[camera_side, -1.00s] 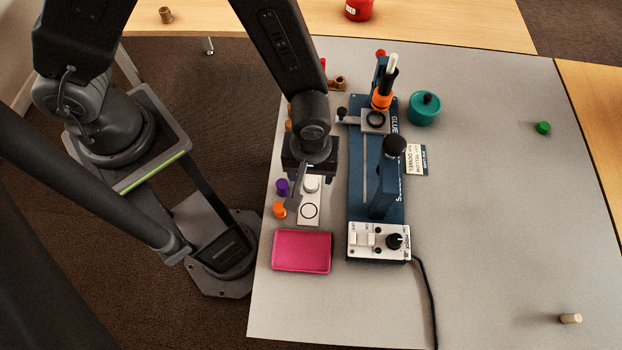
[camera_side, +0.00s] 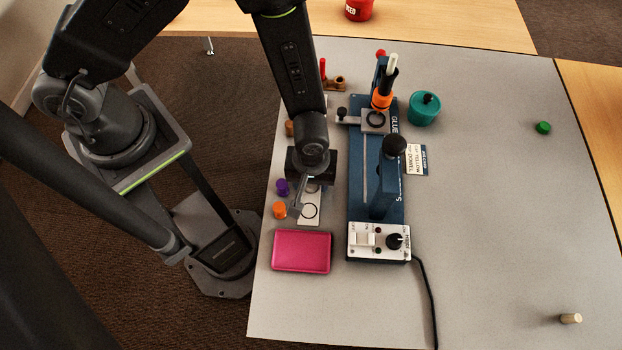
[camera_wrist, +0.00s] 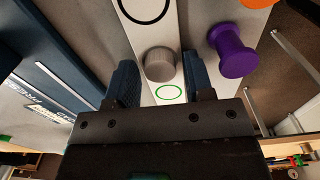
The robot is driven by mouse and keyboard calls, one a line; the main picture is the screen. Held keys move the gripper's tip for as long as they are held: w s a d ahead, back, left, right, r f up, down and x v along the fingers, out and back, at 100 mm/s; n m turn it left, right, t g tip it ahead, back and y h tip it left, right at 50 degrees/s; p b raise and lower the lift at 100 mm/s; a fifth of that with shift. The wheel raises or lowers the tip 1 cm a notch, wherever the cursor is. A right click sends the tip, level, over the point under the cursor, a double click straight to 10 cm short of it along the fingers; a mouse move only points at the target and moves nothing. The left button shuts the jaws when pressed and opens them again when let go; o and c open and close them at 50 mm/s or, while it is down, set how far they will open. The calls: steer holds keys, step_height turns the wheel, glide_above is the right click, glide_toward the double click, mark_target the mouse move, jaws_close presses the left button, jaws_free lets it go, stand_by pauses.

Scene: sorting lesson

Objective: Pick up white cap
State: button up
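The white cap (camera_wrist: 160,63), a short cylinder that looks greyish in shadow, stands upright on a white strip (camera_wrist: 169,22) with ring marks in the wrist view. My gripper (camera_wrist: 159,76) is open, with one blue-black finger on each side of the cap and visible gaps between. I cannot tell the exact height of the fingertips. In the side view, my gripper (camera_side: 306,190) is low over the strip (camera_side: 310,213) and hides most of the cap.
A purple cap (camera_side: 282,187) and an orange cap (camera_side: 279,210) stand just left of the strip. A pink tray (camera_side: 301,251) lies in front. The blue machine (camera_side: 391,186) stands close on the right. The table (camera_side: 500,210) is mostly clear further right.

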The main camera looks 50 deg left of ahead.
steer(key=c, duration=0.7)
steer(key=shift+c, duration=0.2)
steer(key=shift+r, duration=0.15)
